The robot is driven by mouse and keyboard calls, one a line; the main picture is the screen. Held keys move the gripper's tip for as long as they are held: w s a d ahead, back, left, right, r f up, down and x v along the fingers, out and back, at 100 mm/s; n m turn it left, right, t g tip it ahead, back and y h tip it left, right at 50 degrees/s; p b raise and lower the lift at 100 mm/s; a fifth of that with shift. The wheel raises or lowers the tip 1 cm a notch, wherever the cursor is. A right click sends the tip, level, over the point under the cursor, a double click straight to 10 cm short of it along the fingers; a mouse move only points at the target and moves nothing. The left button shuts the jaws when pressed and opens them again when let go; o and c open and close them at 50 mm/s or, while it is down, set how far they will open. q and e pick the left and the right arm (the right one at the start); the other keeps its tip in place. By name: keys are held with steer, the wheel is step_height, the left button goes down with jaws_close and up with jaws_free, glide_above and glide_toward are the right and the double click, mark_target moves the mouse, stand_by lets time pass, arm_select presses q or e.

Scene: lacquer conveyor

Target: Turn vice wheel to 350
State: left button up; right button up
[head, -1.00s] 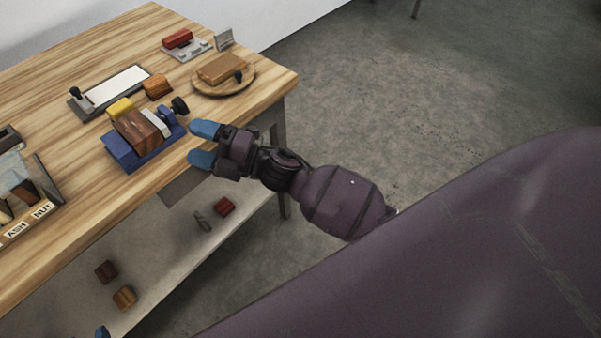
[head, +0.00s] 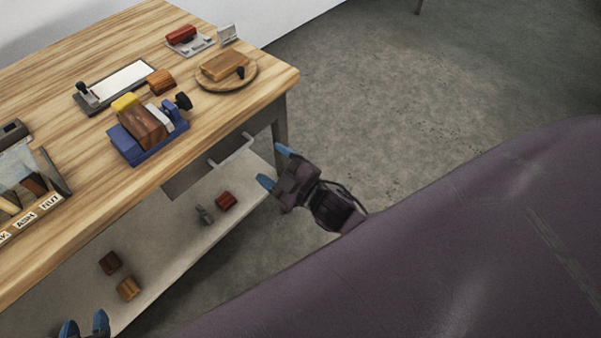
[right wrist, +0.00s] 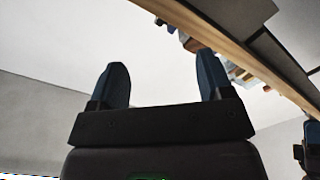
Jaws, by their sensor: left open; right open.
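The blue vice (head: 149,145) stands on the wooden bench, with a brown wooden block (head: 143,127) between its jaws. Its black wheel (head: 183,101) is at the right end of the vice, facing the bench's right side. Any marks on the wheel are too small to read. My right gripper (head: 274,166) is open and empty, off the bench's front edge, to the right of and below the wheel. Its two blue fingers stand apart in the right wrist view (right wrist: 163,88). My left gripper (head: 85,328) is open at the bottom left, only its blue fingertips showing.
A round board (head: 245,82) with a block and a white-topped plate (head: 122,86) lie behind the vice. A labelled tray (head: 62,181) is at left. A drawer handle (head: 232,150) juts out below the bench top. Blocks lie on the lower shelf (head: 170,245).

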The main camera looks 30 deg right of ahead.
steer(key=s+d+f+m+g+h, duration=0.1)
steer(key=s+d+f+m+h, duration=0.1)
steer(key=s+d+f+m, duration=0.1)
steer(key=shift+s+d+f+m+h, duration=0.15)
steer(key=shift+s+d+m+h, duration=0.25)
steer(key=shift+s, duration=0.35)
